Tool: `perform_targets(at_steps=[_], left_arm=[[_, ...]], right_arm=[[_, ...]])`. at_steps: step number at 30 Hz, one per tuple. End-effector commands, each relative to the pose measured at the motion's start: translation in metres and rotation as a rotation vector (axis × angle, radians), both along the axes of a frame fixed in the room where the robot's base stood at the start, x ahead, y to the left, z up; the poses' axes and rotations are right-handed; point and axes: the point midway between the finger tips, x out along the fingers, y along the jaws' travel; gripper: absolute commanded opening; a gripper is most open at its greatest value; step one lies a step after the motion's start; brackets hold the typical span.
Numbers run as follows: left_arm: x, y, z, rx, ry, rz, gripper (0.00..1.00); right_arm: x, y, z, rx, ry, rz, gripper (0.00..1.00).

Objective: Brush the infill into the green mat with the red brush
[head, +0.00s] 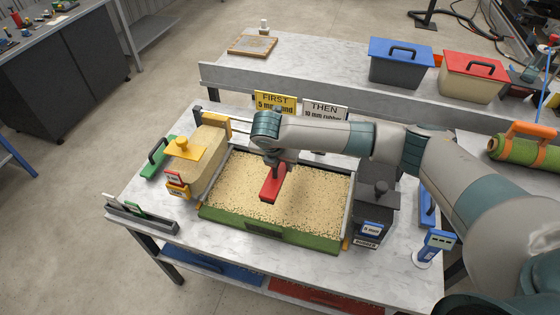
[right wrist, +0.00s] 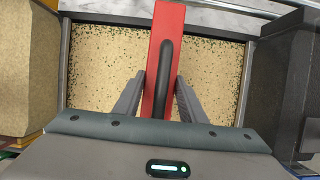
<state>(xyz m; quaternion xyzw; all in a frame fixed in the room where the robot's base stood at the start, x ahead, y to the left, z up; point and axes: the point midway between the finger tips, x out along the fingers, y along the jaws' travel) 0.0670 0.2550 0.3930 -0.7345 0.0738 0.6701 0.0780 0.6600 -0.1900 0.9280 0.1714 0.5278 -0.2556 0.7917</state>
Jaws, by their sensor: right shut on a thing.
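The green mat (head: 270,235) lies on the table, its front edge showing green. Tan infill (head: 317,195) covers its top, with dark specks showing mostly around the borders; the infill also fills the right wrist view (right wrist: 105,62). My right gripper (head: 276,160) is above the mat and shut on the black handle of the red brush (head: 272,184). In the right wrist view the gripper (right wrist: 160,98) has one finger on each side of the handle of the red brush (right wrist: 165,25). The brush is over the middle of the mat; whether its bristles touch the infill is hidden. My left gripper is not in view.
A tan-filled hopper with a yellow knob (head: 207,160) stands left of the mat, a dark grey hopper (head: 378,210) right of it. Signs reading FIRST (head: 275,102) and THEN (head: 325,111) stand behind. Lidded blue (head: 401,62) and red (head: 473,77) bins sit on the back table.

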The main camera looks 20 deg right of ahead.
Motion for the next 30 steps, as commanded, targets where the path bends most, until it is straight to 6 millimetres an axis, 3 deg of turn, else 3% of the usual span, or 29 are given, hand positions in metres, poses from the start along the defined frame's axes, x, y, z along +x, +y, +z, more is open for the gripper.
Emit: perform_targets(at_steps=[17, 30], left_arm=[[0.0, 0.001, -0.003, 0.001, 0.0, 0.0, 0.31], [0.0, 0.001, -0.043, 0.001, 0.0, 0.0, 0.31]], right_arm=[[0.002, 0.0, -0.004, 0.0, 0.001, 0.032, 0.15], [0.002, 0.0, -0.04, 0.0, 0.0, 0.032, 0.15]])
